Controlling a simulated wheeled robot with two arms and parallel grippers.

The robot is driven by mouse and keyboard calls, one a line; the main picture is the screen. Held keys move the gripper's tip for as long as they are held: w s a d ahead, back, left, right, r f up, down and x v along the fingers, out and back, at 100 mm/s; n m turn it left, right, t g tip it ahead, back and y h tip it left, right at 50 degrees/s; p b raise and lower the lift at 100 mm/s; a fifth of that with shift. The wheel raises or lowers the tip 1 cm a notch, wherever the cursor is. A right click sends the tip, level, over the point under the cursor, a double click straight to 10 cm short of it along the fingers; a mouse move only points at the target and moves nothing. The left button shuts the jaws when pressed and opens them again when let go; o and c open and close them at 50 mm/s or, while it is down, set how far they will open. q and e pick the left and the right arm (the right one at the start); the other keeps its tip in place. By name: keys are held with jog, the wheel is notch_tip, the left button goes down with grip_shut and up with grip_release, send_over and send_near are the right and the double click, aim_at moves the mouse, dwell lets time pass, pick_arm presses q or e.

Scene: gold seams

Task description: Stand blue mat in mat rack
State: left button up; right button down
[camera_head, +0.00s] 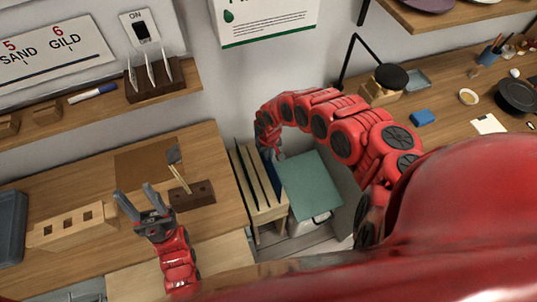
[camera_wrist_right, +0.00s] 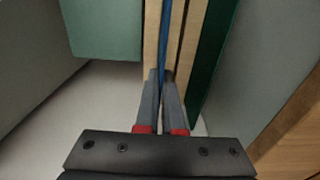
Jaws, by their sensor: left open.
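The mat rack (camera_head: 268,214) is a light wooden frame at the floor gap right of the left bench. It holds dark upright mats (camera_head: 243,178). The blue mat (camera_wrist_right: 168,30) shows edge-on as a thin blue strip between wooden bars in the right wrist view. My right gripper (camera_head: 275,153) is over the rack's right side; in its wrist view the two fingers (camera_wrist_right: 161,88) are close together on either side of the blue strip, shut on it. Most of the blue mat is hidden. My left gripper (camera_head: 135,198) is open and empty above the left bench.
A teal panel (camera_head: 312,185) lies just right of the rack and a dark green upright mat (camera_wrist_right: 210,60) stands close to the right finger. A slotted wooden block (camera_head: 75,226) and a dark holder (camera_head: 192,195) are on the left bench.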

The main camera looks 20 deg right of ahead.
notch_tip(320, 180, down, 7)
jog(key=b, duration=0.6)
jog(key=shift+f, duration=0.15)
dwell(1.9)
jog(key=c, duration=1)
grip_release()
jog(key=shift+o, duration=0.2)
jog(key=shift+s+r+p, duration=0.2)
jog(key=shift+r+p, duration=3.85)
jog(key=shift+r, duration=0.5)
jog(key=shift+r, duration=0.1)
